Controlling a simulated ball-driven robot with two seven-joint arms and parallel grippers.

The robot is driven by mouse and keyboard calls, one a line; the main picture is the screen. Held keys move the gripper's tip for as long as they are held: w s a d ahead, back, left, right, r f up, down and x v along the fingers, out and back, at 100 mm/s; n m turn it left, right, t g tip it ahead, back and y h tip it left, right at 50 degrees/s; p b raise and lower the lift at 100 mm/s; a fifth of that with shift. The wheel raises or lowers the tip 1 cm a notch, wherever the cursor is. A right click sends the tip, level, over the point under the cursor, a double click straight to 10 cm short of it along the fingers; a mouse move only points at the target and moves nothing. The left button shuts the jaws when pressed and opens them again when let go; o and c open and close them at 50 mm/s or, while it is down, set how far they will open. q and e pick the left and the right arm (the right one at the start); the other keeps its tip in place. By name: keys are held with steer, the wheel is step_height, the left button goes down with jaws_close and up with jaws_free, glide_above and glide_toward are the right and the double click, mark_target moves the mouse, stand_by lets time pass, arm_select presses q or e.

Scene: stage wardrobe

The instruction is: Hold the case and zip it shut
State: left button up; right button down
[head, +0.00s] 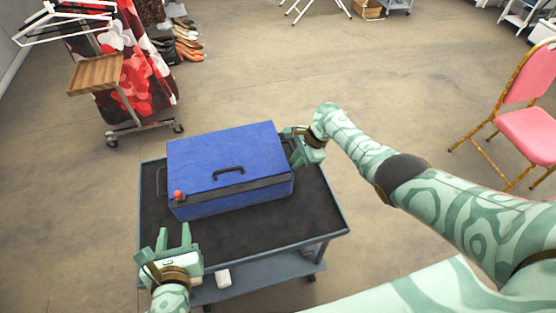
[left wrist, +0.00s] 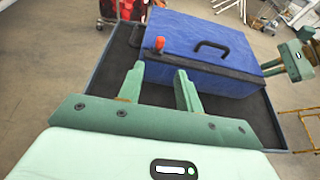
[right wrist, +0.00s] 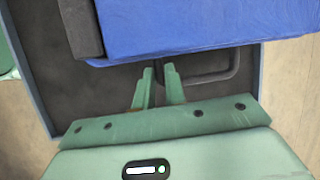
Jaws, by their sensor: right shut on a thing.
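The blue case (head: 225,155) lies on the dark top of a cart, with a black handle (head: 229,171) on its blue face. A dark band runs along its front edge, and the red zip pull (head: 178,195) stands at the band's left end. My left gripper (head: 174,236) is open and empty in front of that corner; in the left wrist view the red pull (left wrist: 159,43) lies beyond the fingertips. My right gripper (head: 293,147) is at the case's right side. In the right wrist view its fingers are closed on the dark side handle (right wrist: 212,80), the gripped part partly hidden.
The cart (head: 270,222) has bare room in front of the case and a lower shelf with a small white item (head: 223,278). A clothes rack (head: 140,128) stands behind left, a pink chair (head: 528,133) at right. Open floor lies between.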

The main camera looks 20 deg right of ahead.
arm_select(q)
steer(key=shift+w+m, duration=0.5)
steer(key=shift+w, duration=0.4)
steer(key=t+h, duration=0.3)
steer(key=t, duration=0.1)
glide_toward(177, 196)
steer(key=shift+m, duration=0.3)
steer(key=w, duration=0.3)
steer(key=w+d, duration=0.1)
steer(key=w, duration=0.7)
steer(key=shift+d, duration=0.4)
